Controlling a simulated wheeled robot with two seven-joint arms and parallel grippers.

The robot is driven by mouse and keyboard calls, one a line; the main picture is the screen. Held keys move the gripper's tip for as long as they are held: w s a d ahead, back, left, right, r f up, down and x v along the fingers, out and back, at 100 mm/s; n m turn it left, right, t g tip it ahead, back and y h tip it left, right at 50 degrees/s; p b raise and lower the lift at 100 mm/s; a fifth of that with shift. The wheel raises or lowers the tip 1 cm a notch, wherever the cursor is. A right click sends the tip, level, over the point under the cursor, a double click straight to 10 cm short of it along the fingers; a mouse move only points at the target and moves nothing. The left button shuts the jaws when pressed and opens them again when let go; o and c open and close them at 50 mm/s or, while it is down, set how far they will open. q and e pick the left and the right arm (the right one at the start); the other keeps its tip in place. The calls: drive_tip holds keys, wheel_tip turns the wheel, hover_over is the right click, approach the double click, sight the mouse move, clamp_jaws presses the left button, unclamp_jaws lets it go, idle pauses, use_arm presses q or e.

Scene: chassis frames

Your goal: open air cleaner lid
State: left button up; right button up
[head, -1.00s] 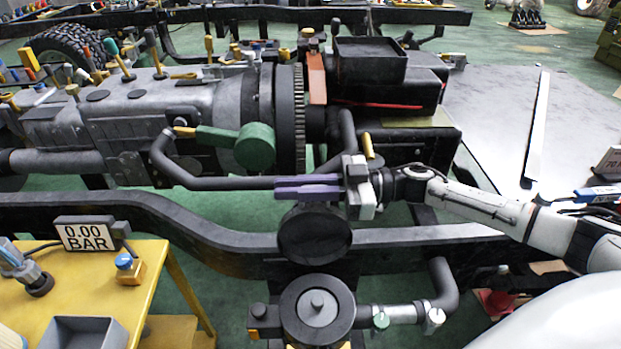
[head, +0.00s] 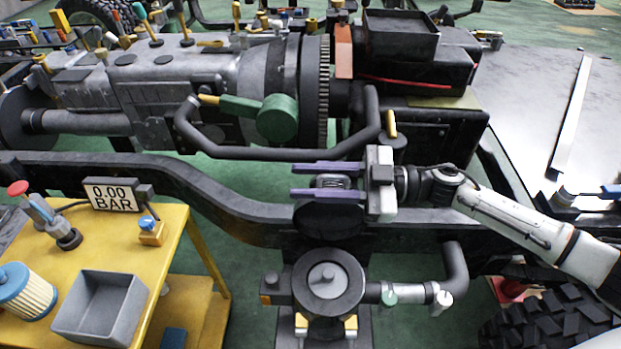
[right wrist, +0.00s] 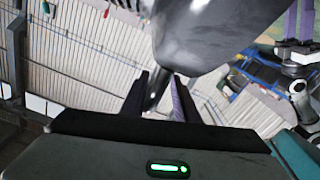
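The air cleaner (head: 322,287) is a round dark housing with a grey centre disc, at the bottom middle of the head view. A dark round lid-like disc (head: 328,220) stands tilted up behind it, facing me. My right gripper (head: 292,181) is at the upper edge of that disc, its two purple fingers spread apart. A small grey ribbed part (head: 333,182) shows between the fingers; I cannot tell if they touch it. The right wrist view shows the spread fingers (right wrist: 160,90) and a large dark smooth surface (right wrist: 215,35) close above. My left gripper is not in view.
The engine (head: 190,90) lies behind the dark frame rail (head: 200,190). A pipe (head: 455,270) runs right of the housing.

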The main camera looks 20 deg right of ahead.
drive_tip(key=shift+d, duration=0.1)
drive_tip(key=b+v, duration=0.1)
drive_tip(key=v, duration=0.8)
drive_tip(key=shift+d, duration=0.2)
drive_tip(key=shift+s+d, duration=0.2)
drive_tip(key=shift+d, duration=0.1)
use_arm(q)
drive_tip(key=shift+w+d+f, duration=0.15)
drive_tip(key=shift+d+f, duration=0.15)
use_arm(e)
drive_tip(key=shift+d, duration=0.15)
use_arm(q)
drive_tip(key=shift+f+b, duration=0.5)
drive_tip(key=shift+b, duration=0.15)
use_arm(e)
drive_tip(key=v, duration=1.1)
drive_tip(key=shift+d, duration=0.35)
drive_tip(key=shift+s+r, duration=0.1)
